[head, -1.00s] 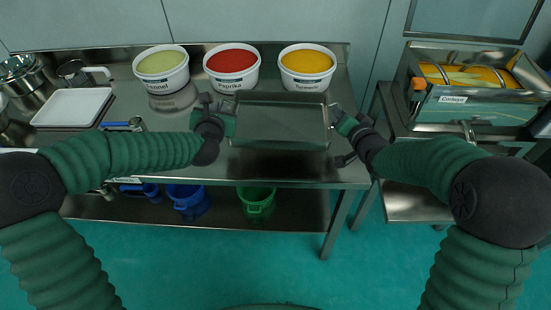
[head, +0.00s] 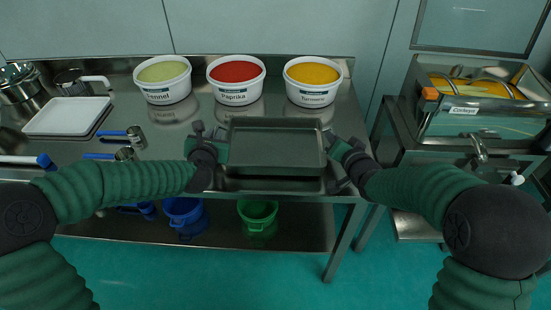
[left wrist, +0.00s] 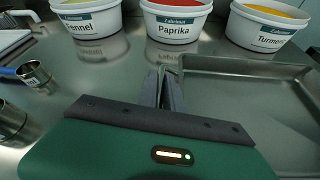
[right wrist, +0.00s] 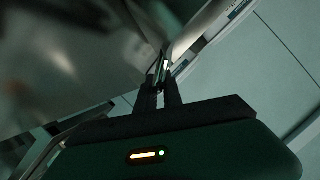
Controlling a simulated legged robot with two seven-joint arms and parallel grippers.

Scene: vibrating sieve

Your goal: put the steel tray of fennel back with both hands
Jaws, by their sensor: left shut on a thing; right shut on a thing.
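The steel tray (head: 275,168) is a shallow rectangular pan near the front edge of the table, in front of the tubs. Its floor looks bare; I see no fennel in it. My left gripper (head: 222,148) is shut on its left rim, and my right gripper (head: 335,150) is shut on its right rim. The tray (left wrist: 235,66) also shows in the left wrist view, with the left fingers (left wrist: 166,88) at its edge. The right wrist view is dark, with the right fingers (right wrist: 160,88) close together at a thin edge. Whether the tray touches the tabletop is unclear.
Tubs of fennel (head: 163,80), paprika (head: 236,81) and turmeric (head: 313,81) stand behind the tray. The sieve machine (head: 478,105) stands right, beyond a gap. Blue and green buckets (head: 257,214) sit below.

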